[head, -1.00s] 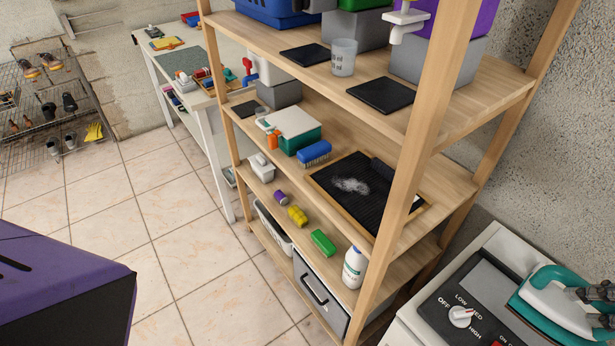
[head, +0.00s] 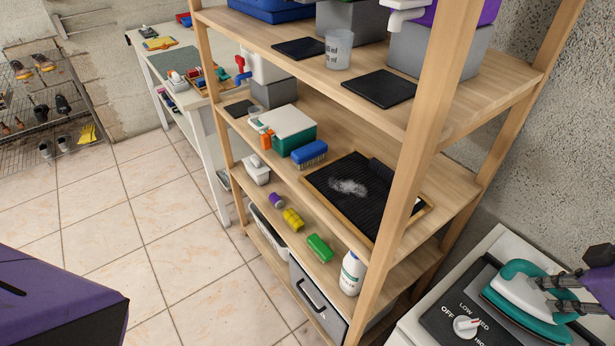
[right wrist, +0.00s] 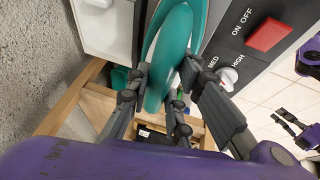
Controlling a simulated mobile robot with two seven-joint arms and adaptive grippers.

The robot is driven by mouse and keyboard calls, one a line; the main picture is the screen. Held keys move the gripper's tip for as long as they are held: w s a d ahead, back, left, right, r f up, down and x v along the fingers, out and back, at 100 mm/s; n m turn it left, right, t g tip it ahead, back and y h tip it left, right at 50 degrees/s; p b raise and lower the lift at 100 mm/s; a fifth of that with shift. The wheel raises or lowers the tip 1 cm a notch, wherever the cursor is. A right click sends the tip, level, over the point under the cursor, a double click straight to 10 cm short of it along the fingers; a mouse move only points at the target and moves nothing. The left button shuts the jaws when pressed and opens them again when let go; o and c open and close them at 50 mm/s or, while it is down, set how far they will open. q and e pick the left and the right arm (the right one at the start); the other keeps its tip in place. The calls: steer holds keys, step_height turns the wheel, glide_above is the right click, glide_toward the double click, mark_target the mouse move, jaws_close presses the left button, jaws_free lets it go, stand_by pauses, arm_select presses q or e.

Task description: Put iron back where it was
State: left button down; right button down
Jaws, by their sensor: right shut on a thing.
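The teal and white iron (head: 522,288) is at the lower right in the head view, over the control panel with its tip toward the left. It also shows in the right wrist view (right wrist: 172,45), where its teal handle runs between my fingers. My right gripper (head: 556,295) is shut on the iron's handle. In the right wrist view the fingers (right wrist: 160,88) close around the handle from both sides. I cannot tell whether the iron touches the surface below it.
A white and dark control panel (head: 436,318) with a dial lies beneath the iron. A wooden shelf unit (head: 405,165) stands left of it, its front post close by. Its shelves hold a spray-white bottle (head: 351,272), brushes and a black tray (head: 330,200). Tiled floor (head: 160,250) is clear.

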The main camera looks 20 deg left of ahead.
arm_select(q)
steer(key=shift+w+d, duration=0.1)
arm_select(e)
steer(key=shift+f, duration=0.25)
steer(key=shift+f, duration=0.1)
steer(key=c, duration=1.6)
jaws_free()
steer(key=shift+f, duration=0.1)
steer(key=shift+o, duration=0.2)
